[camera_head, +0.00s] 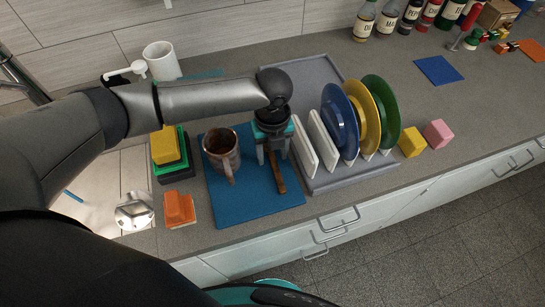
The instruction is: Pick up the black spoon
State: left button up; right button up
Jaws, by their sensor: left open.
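My left gripper (272,154) is open and points down over the right part of the blue mat (240,205). A narrow brown utensil (277,174) lies on the mat between and just below its fingers. Its upper end is hidden by the gripper, so I cannot tell whether it is a spoon. It looks brown rather than black, and no plainly black spoon shows elsewhere. I cannot tell whether the fingers touch it. My right gripper is not in view.
A brown-stained mug (221,152) stands on the mat left of the gripper. A grey dish rack (345,180) with white dividers and blue, yellow and green plates is close on the right. Stacked sponges (166,147) are on the left. The mat's front part is clear.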

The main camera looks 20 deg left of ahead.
pick_arm(q)
grip_shut()
jog(key=shift+r, duration=0.1)
dwell(0.6)
